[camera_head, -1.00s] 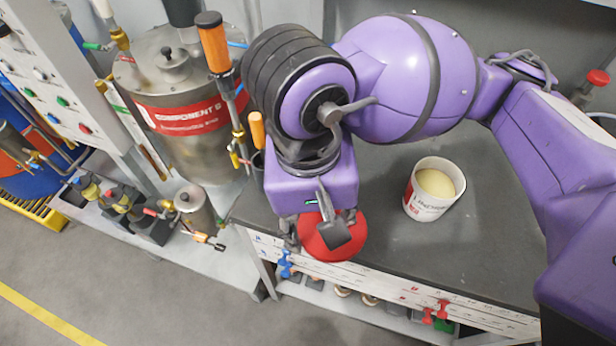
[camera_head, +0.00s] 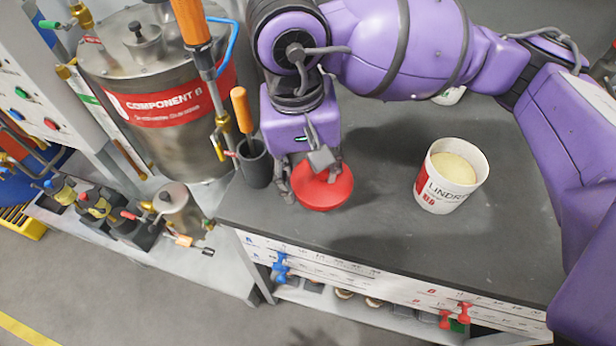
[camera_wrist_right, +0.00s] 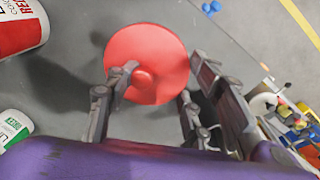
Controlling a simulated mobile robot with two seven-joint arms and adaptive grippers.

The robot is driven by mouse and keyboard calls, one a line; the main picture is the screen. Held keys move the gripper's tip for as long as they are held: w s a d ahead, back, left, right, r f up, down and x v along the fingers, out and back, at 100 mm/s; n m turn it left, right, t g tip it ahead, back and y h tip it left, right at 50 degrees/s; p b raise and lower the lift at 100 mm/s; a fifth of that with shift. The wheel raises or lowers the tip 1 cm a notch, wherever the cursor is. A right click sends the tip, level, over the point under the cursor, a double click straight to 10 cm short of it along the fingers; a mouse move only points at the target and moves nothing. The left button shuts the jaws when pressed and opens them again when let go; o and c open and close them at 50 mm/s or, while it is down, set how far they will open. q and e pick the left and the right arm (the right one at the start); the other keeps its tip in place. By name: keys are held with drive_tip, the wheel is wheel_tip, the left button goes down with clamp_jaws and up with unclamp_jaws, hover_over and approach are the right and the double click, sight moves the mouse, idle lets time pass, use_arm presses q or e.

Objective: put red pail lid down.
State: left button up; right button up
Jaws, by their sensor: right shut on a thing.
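The red pail lid (camera_head: 324,190) is a round red disc near the front left of the grey worktop. It also shows in the right wrist view (camera_wrist_right: 165,62), with a raised knob at its centre. My right gripper (camera_head: 302,180) is shut on the lid, its fingers on either side of the knob in the wrist view (camera_wrist_right: 150,95). The lid is low over the worktop; I cannot tell if it touches. The white pail (camera_head: 450,178) with red lettering stands open to the right, pale material inside. My left gripper is not in view.
The grey worktop (camera_head: 400,240) is clear between lid and pail and toward the front edge. A dark cup (camera_head: 255,165) with an orange-handled tool stands just left of my gripper. A steel Component B tank (camera_head: 160,90) is further left.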

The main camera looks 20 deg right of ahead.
sight(308, 175)
drive_tip(key=shift+w+f, duration=0.2)
drive_tip(key=shift+f, duration=0.05)
drive_tip(key=f, duration=0.3)
drive_tip(key=shift+w+d+f, duration=0.1)
drive_tip(key=shift+w, duration=0.2)
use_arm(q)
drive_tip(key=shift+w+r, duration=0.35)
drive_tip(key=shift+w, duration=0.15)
use_arm(e)
drive_tip(key=shift+f, duration=0.3)
drive_tip(key=shift+f+b, duration=0.4)
drive_tip(key=shift+f, duration=0.25)
drive_tip(key=o, duration=1.1)
drive_tip(key=shift+c, duration=0.2)
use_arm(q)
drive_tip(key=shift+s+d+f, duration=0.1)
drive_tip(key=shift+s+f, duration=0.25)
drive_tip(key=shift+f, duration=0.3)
use_arm(e)
drive_tip(key=shift+r, duration=0.15)
